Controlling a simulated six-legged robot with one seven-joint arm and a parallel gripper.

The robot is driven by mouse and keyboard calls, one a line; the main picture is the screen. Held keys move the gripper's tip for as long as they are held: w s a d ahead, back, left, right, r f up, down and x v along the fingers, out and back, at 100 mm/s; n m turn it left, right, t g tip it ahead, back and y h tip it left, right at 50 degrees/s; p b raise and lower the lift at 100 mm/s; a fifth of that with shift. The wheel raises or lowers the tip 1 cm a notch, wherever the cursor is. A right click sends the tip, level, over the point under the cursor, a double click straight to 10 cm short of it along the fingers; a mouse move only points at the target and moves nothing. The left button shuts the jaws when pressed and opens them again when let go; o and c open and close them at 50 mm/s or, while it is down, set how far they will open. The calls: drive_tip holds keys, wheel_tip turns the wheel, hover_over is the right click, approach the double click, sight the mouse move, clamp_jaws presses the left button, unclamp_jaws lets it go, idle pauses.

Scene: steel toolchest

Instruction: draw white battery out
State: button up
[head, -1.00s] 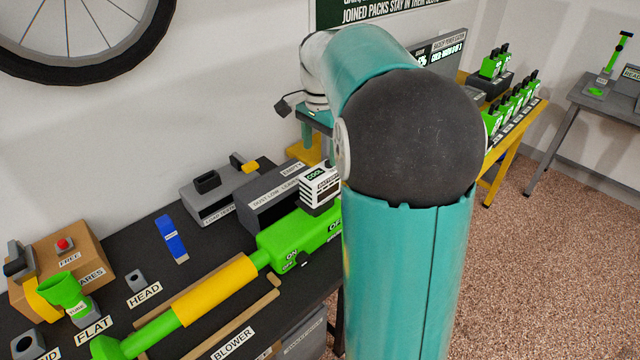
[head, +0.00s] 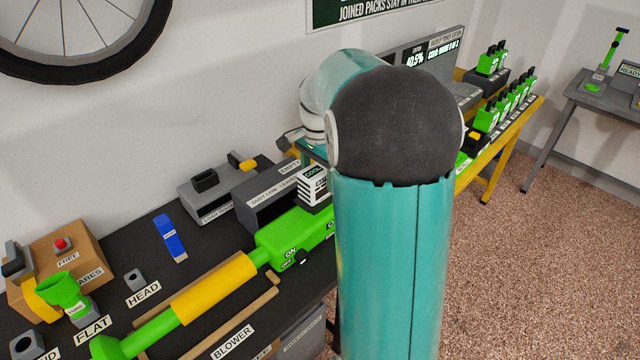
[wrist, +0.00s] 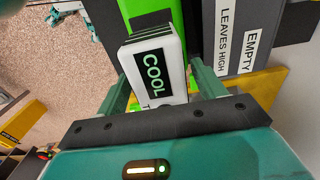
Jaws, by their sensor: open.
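The white battery (head: 313,187), labelled COOL, stands in the end of the green and yellow blower (head: 290,238) on the dark bench. In the wrist view the battery (wrist: 155,75) lies between the two teal fingers of my gripper (wrist: 162,82), one on each side, with visible gaps. My gripper is open and not touching the battery as far as I can see. How deep the fingers reach along it is unclear. In the head view my arm hides most of the gripper and the blower's right end.
A grey box labelled EMPTY (head: 262,208) stands close behind the battery, with a grey case (head: 212,190) to its left. A display (head: 414,62) and several green batteries (head: 487,118) are on the yellow bench at the back right. The carpet at right is clear.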

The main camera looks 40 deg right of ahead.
drive_tip(key=shift+c, duration=0.4)
drive_tip(key=c, duration=1.3)
drive_tip(key=shift+o, duration=0.2)
drive_tip(key=shift+r, duration=0.1)
drive_tip(key=shift+r, duration=0.7)
drive_tip(key=shift+r, duration=1.95)
drive_tip(key=shift+s, duration=0.1)
